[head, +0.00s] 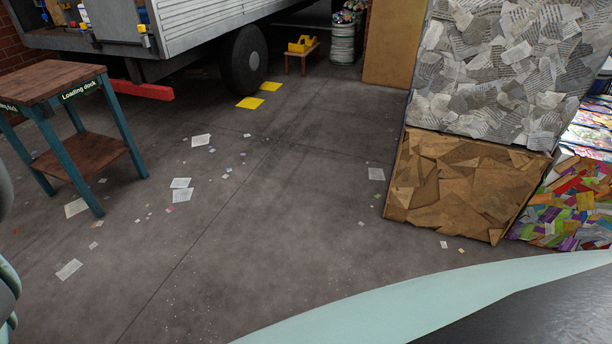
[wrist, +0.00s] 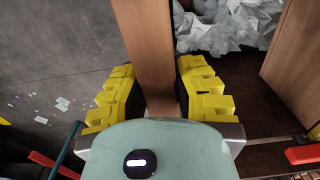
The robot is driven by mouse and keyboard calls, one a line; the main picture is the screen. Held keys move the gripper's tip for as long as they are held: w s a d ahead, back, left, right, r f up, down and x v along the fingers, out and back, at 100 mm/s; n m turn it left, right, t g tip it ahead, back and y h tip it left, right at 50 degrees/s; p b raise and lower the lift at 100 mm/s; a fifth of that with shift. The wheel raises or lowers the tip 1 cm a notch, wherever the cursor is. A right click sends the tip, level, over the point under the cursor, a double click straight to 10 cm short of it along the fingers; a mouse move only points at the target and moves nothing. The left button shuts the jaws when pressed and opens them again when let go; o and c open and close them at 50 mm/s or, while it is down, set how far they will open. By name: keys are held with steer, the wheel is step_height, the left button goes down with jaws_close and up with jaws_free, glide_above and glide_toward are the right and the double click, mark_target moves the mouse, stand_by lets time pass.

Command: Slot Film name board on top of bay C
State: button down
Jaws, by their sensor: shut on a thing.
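My gripper (wrist: 160,88) shows only in the wrist view. Its yellow-padded fingers are shut on a plain brown board (wrist: 146,40), seen as a long narrow strip running up out of the picture. No lettering shows on the part of the board in view, so I cannot read its name. I cannot make out bay C or its label in either view. In the wrist view, crumpled white paper (wrist: 215,32) lies beyond the right finger, beside a brown panel (wrist: 295,60).
A wooden table (head: 50,80) marked "Loading dock" stands at left in the head view. A truck (head: 215,25) is behind it. Bales of newspaper (head: 500,70) and cardboard (head: 455,190) stand at right. The middle floor is open, with scattered paper scraps.

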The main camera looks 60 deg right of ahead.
steer(key=shift+f, duration=0.25)
steer(key=shift+w+b, duration=0.1)
steer(key=shift+b, duration=0.35)
stand_by(0.3)
step_height(320, 180, down, 17)
steer(key=b, duration=1.6)
steer(key=shift+r, duration=0.15)
steer(key=shift+f, duration=0.2)
steer(key=shift+a+f+b, duration=0.1)
steer(key=shift+f+b, duration=0.45)
steer(key=shift+b, duration=0.15)
steer(key=c, duration=0.9)
jaws_free()
steer(key=shift+o, duration=0.4)
